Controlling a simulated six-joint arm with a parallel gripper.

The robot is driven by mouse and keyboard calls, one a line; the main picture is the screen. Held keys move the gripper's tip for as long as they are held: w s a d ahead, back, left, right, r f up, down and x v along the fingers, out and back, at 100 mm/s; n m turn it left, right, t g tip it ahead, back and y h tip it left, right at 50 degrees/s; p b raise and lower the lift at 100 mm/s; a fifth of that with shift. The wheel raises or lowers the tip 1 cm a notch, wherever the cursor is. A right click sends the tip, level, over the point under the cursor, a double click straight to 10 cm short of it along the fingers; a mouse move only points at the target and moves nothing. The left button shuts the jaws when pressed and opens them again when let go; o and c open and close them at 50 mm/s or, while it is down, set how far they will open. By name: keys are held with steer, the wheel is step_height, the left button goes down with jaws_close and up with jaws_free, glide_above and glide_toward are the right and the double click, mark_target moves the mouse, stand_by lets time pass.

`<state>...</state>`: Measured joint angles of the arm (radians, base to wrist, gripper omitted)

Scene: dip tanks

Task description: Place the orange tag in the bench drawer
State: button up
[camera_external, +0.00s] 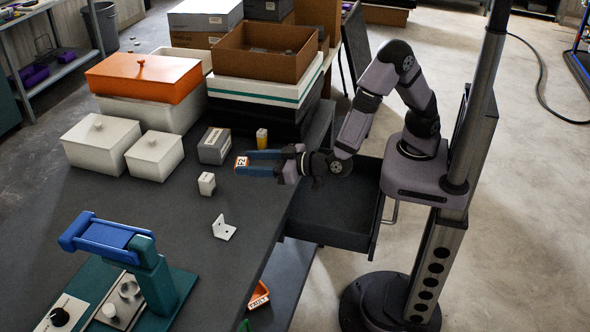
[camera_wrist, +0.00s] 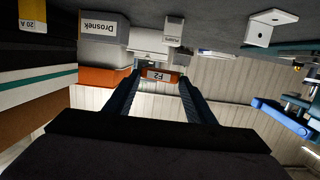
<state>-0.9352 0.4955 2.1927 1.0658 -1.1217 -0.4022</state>
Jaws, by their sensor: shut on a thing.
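The orange tag (camera_external: 241,162), with a white face reading "F2", is between the fingertips of my gripper (camera_external: 250,163). It also shows in the wrist view (camera_wrist: 160,75), between the two dark fingers of my gripper (camera_wrist: 159,78). My gripper is shut on the tag and reaches left over the dark bench top. The tag appears held above the bench; its exact height is hard to tell. The bench drawer (camera_external: 332,212) is pulled out at the bench's right side, below and to the right of my gripper. Its visible inside is dark and looks empty.
A grey box (camera_external: 214,146), a yellow item (camera_external: 262,137), a small white block (camera_external: 207,184) and a white bracket (camera_external: 224,228) stand near my gripper. White lidded boxes (camera_external: 102,143) and an orange-lidded tank (camera_external: 145,78) stand behind. A blue-and-teal device (camera_external: 150,270) is at front left.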

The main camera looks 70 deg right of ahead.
step_height(320, 180, up, 4)
steer(key=p, duration=0.3)
glide_above(254, 197)
steer(key=shift+s, duration=0.1)
steer(key=shift+f, duration=0.1)
stand_by(0.8)
step_height(254, 197, down, 5)
steer(key=b, duration=0.5)
steer(key=shift+f+p, duration=0.5)
steer(key=shift+f, duration=4.2)
